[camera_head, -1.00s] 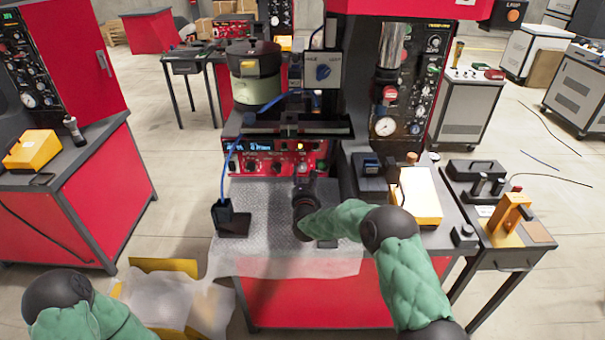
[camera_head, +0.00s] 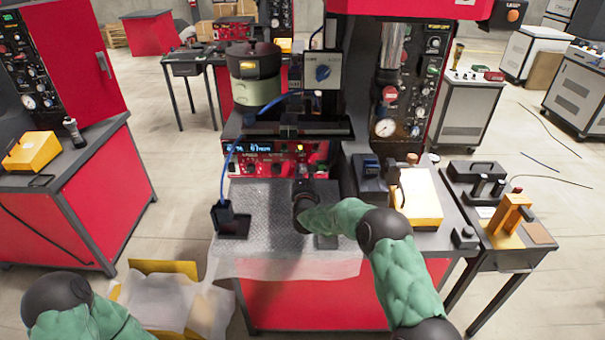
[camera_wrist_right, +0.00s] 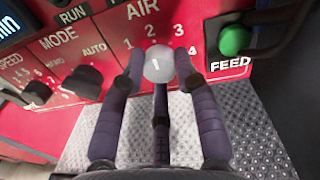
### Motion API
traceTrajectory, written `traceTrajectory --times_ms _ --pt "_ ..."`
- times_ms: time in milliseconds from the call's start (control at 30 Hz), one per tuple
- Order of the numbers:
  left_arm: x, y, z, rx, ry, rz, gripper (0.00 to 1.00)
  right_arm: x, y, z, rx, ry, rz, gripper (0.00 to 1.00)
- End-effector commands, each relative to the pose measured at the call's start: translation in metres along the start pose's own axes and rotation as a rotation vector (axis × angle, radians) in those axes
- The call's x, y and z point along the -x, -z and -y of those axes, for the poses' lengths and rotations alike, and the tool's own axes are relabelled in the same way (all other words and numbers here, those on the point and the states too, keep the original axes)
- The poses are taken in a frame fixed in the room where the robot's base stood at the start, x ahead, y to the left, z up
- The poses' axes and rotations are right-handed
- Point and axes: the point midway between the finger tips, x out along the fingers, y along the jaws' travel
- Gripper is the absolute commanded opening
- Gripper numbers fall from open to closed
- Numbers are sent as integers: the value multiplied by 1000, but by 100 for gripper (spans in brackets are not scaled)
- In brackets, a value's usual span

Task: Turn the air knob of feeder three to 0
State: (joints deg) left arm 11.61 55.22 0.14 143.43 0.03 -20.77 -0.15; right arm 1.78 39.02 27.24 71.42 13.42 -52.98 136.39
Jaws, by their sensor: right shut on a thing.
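The air knob (camera_wrist_right: 157,66) shows in the right wrist view as a round pale cap with a short dark mark, below the word AIR and the figures 1, 2 and 3. No 0 is visible there; the fingers cover part of the scale. My right gripper (camera_head: 303,178) is at the red control panel (camera_head: 262,162) of the feeder in the head view. Its dark fingers are shut around the knob, one on each side and one below. My left arm (camera_head: 75,310) shows at the bottom left; its gripper is out of view.
A green FEED button (camera_wrist_right: 234,40) sits right of the knob, and the MODE knob (camera_wrist_right: 83,82) sits left. A dark block with a blue cable (camera_head: 231,220) stands on the metal plate. A yellow box (camera_head: 417,197) lies to the right.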

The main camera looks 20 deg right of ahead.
Motion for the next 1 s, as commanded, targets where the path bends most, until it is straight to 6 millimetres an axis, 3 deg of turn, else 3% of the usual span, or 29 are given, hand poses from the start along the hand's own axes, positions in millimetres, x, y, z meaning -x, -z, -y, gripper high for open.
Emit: traceTrajectory --times_ms 367,1000 --pt "-13 0 5 0 0 0 40 -1 0 -1 117 -1 -1 0" --pt "-47 2 17 0 0 0 40 -1 -2 -1 694 -7 -27 0"
